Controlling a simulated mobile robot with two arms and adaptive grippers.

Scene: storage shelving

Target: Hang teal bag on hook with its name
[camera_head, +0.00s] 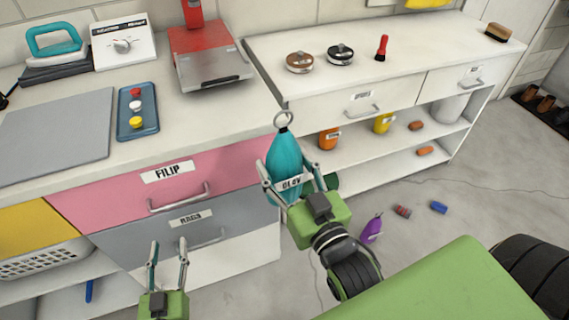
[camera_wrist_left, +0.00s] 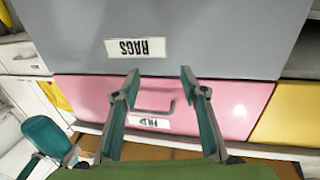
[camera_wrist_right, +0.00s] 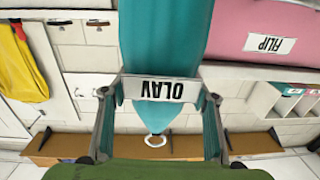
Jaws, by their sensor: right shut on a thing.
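The teal bag (camera_head: 284,155) is slim, with a ring (camera_head: 284,119) at its top and a white label reading OLAV. My right gripper (camera_head: 288,172) is shut on it around the label and holds it upright in front of the counter gap. In the right wrist view the bag (camera_wrist_right: 163,40) appears inverted between the fingers, with its ring (camera_wrist_right: 155,141) clear of them. My left gripper (camera_head: 168,246) is open and empty in front of the grey RAGS drawer (camera_head: 150,238); its spread fingers also show in the left wrist view (camera_wrist_left: 160,74). No hook with a readable name shows.
The left counter (camera_head: 200,110) carries a blue tray (camera_head: 151,118) and a red scale (camera_head: 210,65). The pink FILIP drawer (camera_head: 110,190) is below. A shelf unit (camera_head: 395,157) stands right. A purple bottle (camera_head: 372,229) and cans lie on the floor. A yellow item (camera_wrist_right: 22,65) hangs at left.

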